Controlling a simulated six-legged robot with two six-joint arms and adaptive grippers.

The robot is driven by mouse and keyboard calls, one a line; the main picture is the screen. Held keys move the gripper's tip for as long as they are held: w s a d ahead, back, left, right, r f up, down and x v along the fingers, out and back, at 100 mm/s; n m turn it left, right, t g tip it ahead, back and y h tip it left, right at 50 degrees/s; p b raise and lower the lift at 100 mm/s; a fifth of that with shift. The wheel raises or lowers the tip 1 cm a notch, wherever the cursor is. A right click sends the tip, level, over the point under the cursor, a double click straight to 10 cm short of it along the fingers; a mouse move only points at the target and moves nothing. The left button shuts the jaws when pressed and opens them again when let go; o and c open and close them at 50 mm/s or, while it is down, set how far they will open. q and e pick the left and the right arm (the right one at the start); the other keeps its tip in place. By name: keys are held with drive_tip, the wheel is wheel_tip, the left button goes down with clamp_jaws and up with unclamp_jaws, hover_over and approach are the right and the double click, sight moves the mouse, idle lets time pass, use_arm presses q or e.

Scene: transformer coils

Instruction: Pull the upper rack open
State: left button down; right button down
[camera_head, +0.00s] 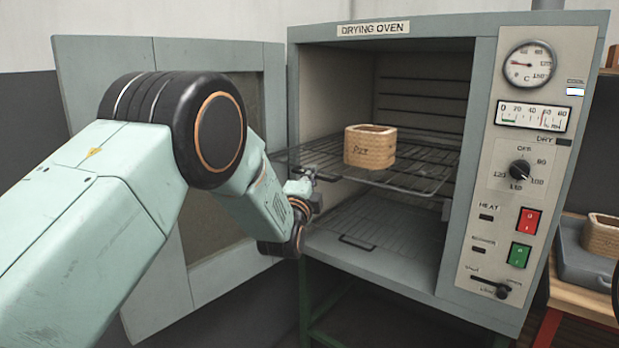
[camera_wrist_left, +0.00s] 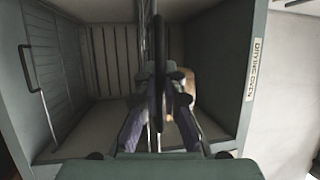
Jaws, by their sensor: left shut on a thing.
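The upper rack (camera_head: 412,178) is a dark wire shelf in the drying oven (camera_head: 375,29), level, with its front left corner a little past the oven's front. A tan wound coil (camera_head: 370,147) stands on it. My left gripper (camera_head: 308,188) is at the rack's front edge, left of the coil. In the left wrist view the rack is seen edge-on, and the fingers (camera_wrist_left: 160,95) are shut on a dark bar at its front, which looks like the rack's handle. The exact contact is partly hidden. The coil (camera_wrist_left: 187,88) shows partly behind the fingers. My right gripper is not in view.
The oven door (camera_head: 190,262) stands open at the left, behind my left arm. A lower rack with a front handle (camera_head: 358,243) lies near the oven floor. The control panel (camera_head: 522,165) is at the right. Another coil (camera_head: 603,236) sits in a grey tray (camera_head: 585,262) farther right.

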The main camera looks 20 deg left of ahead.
use_arm(q)
drive_tip(key=shift+w+r, duration=0.1)
drive_tip(key=shift+w, duration=0.1)
drive_tip(key=c, duration=1.9)
unclamp_jaws()
drive_tip(key=o, duration=0.4)
drive_tip(key=shift+s, duration=0.15)
drive_tip(key=shift+o, duration=0.3)
drive_tip(key=s+f, duration=0.2)
drive_tip(key=s, duration=0.9)
drive_tip(key=shift+s+d, duration=0.3)
drive_tip(key=shift+d, duration=0.05)
drive_tip(key=shift+f, duration=0.1)
